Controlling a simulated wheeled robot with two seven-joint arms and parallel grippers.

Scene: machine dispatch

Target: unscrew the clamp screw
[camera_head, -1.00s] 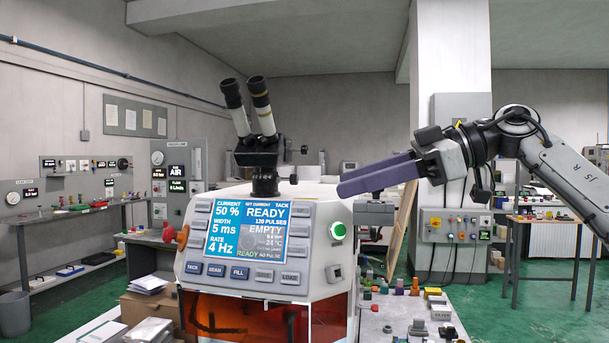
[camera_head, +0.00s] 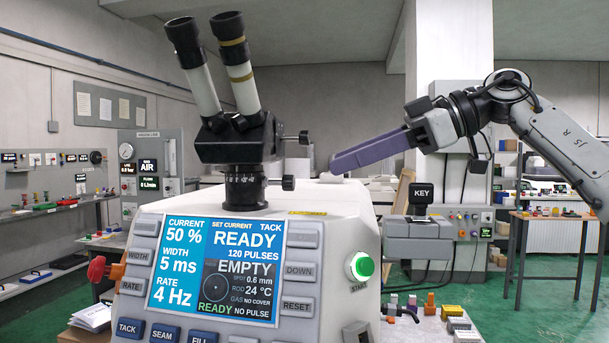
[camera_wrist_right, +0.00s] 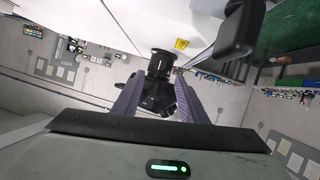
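The machine (camera_head: 345,215) carries a black and white twin-eyepiece microscope (camera_head: 240,145) on a short black column. A small black knob (camera_head: 288,183) sticks out to the right at the column's level, and another knob (camera_head: 303,137) sits higher on the head. I cannot tell for sure which is the clamp screw. My right gripper (camera_head: 334,162) is right of both knobs, apart from them. In the right wrist view its purple fingers (camera_wrist_right: 160,76) are spread with nothing held, and the microscope (camera_wrist_right: 158,92) shows between and beyond them. My left gripper is not in view.
A lit screen (camera_head: 225,262) and green start button (camera_head: 360,266) are on the machine's front. A block marked KEY (camera_head: 423,195) stands right of it, below my right wrist. Small parts (camera_head: 430,310) lie on the bench at lower right.

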